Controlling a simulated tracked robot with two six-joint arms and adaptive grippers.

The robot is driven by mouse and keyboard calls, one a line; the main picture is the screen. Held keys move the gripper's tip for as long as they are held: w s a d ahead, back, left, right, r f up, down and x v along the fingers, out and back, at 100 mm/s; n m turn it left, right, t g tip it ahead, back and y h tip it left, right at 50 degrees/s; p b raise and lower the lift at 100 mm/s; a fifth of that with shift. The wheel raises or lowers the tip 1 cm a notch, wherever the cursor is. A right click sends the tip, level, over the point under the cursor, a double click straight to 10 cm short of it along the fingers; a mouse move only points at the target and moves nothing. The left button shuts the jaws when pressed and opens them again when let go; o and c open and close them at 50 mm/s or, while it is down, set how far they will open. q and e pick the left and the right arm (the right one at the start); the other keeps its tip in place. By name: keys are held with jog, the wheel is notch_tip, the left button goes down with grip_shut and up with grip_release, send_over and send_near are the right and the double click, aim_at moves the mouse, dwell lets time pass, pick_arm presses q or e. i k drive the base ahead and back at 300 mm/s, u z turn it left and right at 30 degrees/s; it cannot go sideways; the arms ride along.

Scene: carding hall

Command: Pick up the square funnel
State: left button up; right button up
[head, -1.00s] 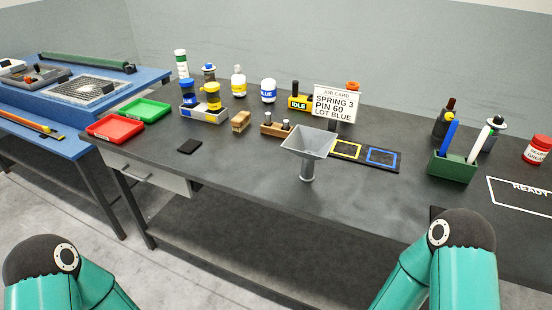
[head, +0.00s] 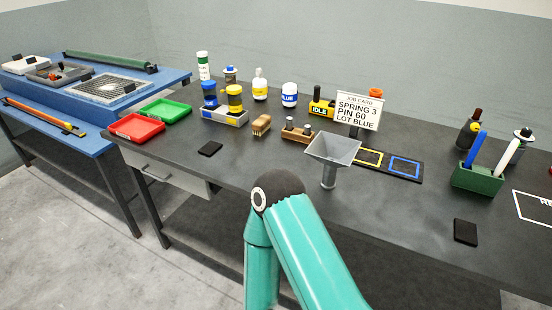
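The grey square funnel (head: 332,152) stands upright on the dark workbench in the head view, its wide square mouth up and its round stem (head: 328,177) on the bench top. Nothing touches it. A teal arm of mine with a dark elbow rises just left of and in front of the funnel; it looks like my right arm. Neither of my grippers is in view.
A job card (head: 358,110) and a black mat with yellow and blue squares (head: 404,168) are behind and right of the funnel. A green pen holder (head: 476,180) stands farther right. A black pad (head: 466,232) lies near the front edge. Red (head: 137,129) and green trays are left.

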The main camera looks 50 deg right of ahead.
aim_at(334, 151)
jog(key=u, duration=0.35)
jog(key=k, duration=1.55)
jog(key=z, duration=1.05)
jog(key=i, duration=1)
